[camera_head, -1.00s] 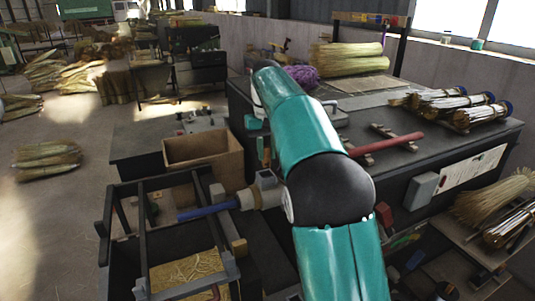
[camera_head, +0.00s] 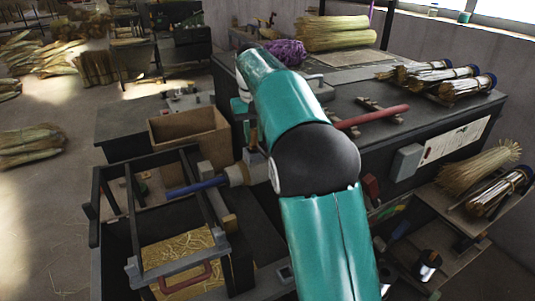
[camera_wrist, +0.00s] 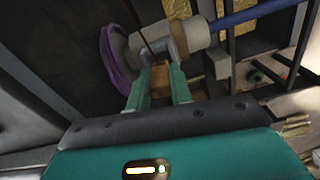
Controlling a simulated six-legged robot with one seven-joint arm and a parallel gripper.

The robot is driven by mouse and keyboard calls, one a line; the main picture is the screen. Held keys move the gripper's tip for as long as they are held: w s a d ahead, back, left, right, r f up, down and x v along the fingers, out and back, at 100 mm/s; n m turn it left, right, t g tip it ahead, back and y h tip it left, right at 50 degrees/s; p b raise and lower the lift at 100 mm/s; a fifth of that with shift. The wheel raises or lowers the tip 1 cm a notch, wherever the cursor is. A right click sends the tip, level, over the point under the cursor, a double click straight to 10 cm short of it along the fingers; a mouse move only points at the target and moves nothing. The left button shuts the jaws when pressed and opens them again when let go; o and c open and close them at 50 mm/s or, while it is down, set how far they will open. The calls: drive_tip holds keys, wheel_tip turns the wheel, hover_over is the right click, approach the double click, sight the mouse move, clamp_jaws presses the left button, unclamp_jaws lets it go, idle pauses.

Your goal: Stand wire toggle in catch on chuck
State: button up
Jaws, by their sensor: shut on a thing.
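The chuck (camera_wrist: 189,36) is a pale cylinder with a blue rod (camera_wrist: 250,14) running from it, near the top of the wrist view. In the head view the chuck (camera_head: 243,174) is partly hidden by my arm. My gripper (camera_wrist: 159,88) is shut on a small brown block, apparently the wire toggle (camera_wrist: 160,80), just below the chuck. A thin dark line, perhaps its wire, rises above the block. A grey metal piece (camera_wrist: 177,45) beside the chuck may be the catch. I cannot tell whether the toggle touches it.
A dark metal frame (camera_head: 105,220) with a straw-filled bin stands left of my arm. A wooden box (camera_head: 193,138) is behind it. The bench (camera_head: 350,90) at right carries a red-handled bar (camera_head: 372,117) and bound bundles (camera_head: 465,86). A purple ring (camera_wrist: 116,60) lies left of the chuck.

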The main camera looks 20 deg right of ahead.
drive_tip(key=shift+f, duration=0.1)
drive_tip(key=shift+f, duration=0.9)
drive_tip(key=o, duration=0.9)
drive_tip(key=shift+c, duration=0.2)
wheel_tip(320, 180, up, 14)
drive_tip(key=shift+f, duration=0.1)
